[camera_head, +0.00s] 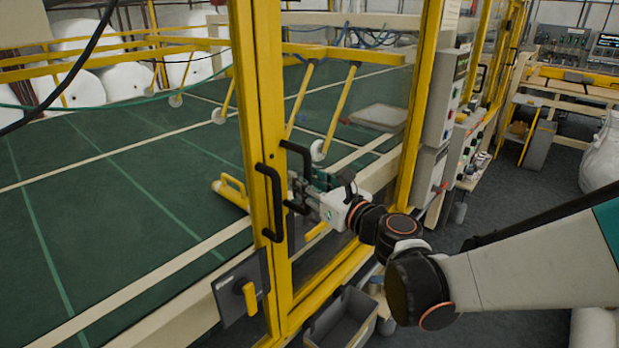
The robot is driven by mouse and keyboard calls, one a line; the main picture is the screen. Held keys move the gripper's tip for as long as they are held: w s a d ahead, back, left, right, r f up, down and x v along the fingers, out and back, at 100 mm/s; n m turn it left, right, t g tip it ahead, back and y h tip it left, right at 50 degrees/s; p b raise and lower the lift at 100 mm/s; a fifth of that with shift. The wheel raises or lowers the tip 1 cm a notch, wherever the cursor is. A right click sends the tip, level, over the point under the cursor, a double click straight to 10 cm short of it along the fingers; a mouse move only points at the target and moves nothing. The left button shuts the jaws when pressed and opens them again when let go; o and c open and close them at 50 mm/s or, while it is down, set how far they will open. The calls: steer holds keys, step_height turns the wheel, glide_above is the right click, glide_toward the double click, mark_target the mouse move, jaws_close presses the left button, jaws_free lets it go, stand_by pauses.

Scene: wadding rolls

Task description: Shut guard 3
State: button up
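Yellow-framed guards with clear panels stand along the green machine bed; no number is readable, so I cannot tell which is guard 3. Two yellow uprights (262,90) stand side by side in the centre. One black handle (272,200) is on their front face, and a second black handle (297,152) is just to the right. My gripper (297,192) reaches in from the right at the height of the second handle, very close to it. Its fingers are small and partly overlapped by the handle, so whether they grip it is unclear.
The green bed (110,215) fills the left, with a yellow-handled tool (232,190) on it. A grey bin (342,322) stands on the floor below the guard. Grey control boxes (440,100) are mounted to the right. White rolls (128,80) lie at the back.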

steer(key=v, duration=1.2)
steer(key=c, duration=0.5)
steer(key=shift+w+r+n, duration=0.2)
steer(key=shift+n, duration=0.2)
jaws_close()
steer(key=w+d+r+n+g+y+p, duration=0.1)
steer(key=w+d+r+n+g+p, duration=0.2)
steer(key=n, duration=0.8)
steer(key=w+d+r+n+y+p, duration=0.1)
steer(key=w+d+r+n+p, duration=0.3)
steer(key=n, duration=0.7)
steer(key=w+a+b, duration=0.3)
steer(key=a+b, duration=0.1)
steer(key=a, duration=0.6)
steer(key=shift+a+g, duration=0.2)
steer(key=shift+g, duration=0.1)
